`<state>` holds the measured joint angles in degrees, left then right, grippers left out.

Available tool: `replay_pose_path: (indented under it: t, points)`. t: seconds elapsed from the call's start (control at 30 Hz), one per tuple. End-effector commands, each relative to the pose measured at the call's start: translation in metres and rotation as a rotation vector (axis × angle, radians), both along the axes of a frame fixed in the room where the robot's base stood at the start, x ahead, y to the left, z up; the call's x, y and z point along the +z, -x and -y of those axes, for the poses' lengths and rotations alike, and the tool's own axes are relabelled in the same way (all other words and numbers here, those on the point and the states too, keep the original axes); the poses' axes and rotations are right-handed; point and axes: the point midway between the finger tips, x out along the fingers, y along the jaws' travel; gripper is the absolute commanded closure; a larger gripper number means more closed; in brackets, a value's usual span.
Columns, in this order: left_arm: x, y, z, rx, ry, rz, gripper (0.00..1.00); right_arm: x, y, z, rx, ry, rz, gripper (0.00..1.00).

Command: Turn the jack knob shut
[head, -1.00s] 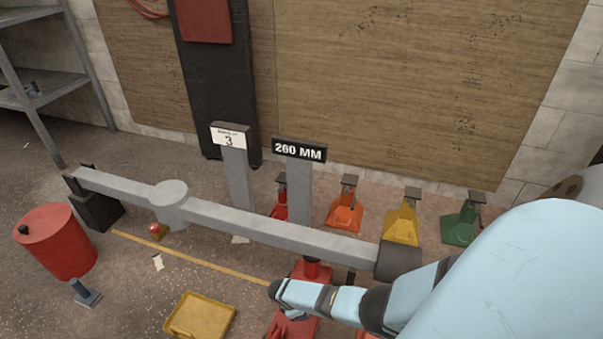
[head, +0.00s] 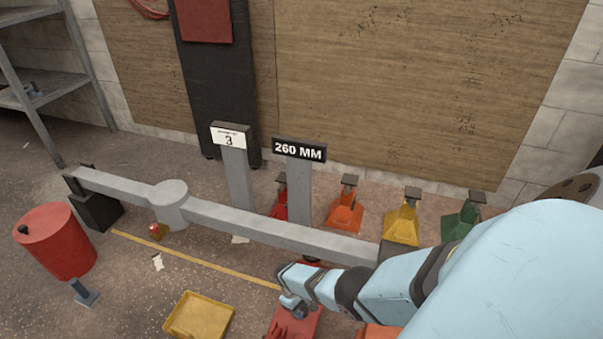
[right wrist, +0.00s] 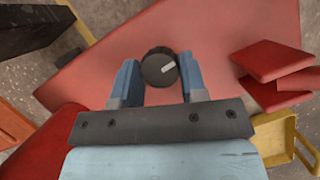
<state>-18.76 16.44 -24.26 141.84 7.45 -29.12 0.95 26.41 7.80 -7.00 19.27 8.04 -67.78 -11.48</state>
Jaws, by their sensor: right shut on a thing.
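The jack knob (right wrist: 158,68) is a small round black knob with a pale pointer mark aimed up and to the right in the right wrist view. It sits over the red body of the jack (right wrist: 95,85). My right gripper (right wrist: 158,75) has its two blue fingers on either side of the knob and is shut on it. In the head view the red jack (head: 298,325) stands low in the picture, partly hidden by my right arm. My right gripper (head: 292,305) is over it, and the knob is hidden there. My left gripper is not in view.
A long grey beam (head: 290,233) runs above the jack. A "260 MM" sign (head: 299,150) stands behind it. Orange (head: 344,214), yellow (head: 403,226) and green (head: 461,226) jacks line the wall. A yellow tray (head: 199,317) and red drum (head: 57,240) are on the floor.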

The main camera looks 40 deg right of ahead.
Motion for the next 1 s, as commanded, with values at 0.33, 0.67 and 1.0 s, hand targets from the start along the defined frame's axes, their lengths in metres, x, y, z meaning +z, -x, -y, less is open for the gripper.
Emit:
replay_pose_path:
  t: [0.33,0.67,1.0]
  points:
    - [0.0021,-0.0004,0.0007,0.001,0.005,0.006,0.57,-0.0001,-0.0002,0.0008,-0.109,0.000,0.000,0.84]
    - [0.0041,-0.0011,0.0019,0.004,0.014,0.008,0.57,0.0000,-0.0002,0.0011,-0.124,0.000,0.001,0.84]
    - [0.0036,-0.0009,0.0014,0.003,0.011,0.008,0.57,0.0000,-0.0001,0.0011,-0.122,0.001,0.001,0.35]
